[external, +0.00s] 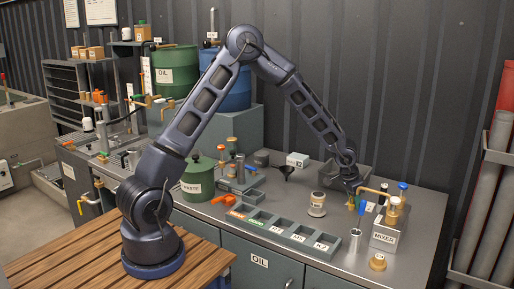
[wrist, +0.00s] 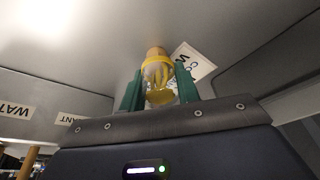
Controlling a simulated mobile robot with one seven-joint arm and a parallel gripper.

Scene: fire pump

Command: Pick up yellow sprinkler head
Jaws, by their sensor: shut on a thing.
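The yellow sprinkler head (wrist: 158,73) shows in the wrist view, with an orange-tan end and a yellow frame and disc. My gripper (wrist: 159,84) has its two green fingers on either side of it and is shut on it. In the external view my gripper (external: 352,192) is low over the right part of the metal counter, beside the brass pipework of the mixer. The sprinkler head cannot be made out clearly there. Whether it touches the grey surface behind it is unclear.
The mixer (external: 384,236) stands at the counter's right. A blue-handled screwdriver in a metal cup (external: 355,241) and a round brass piece (external: 377,262) are near the front. A compartment tray (external: 283,229) and a jar (external: 317,204) lie left.

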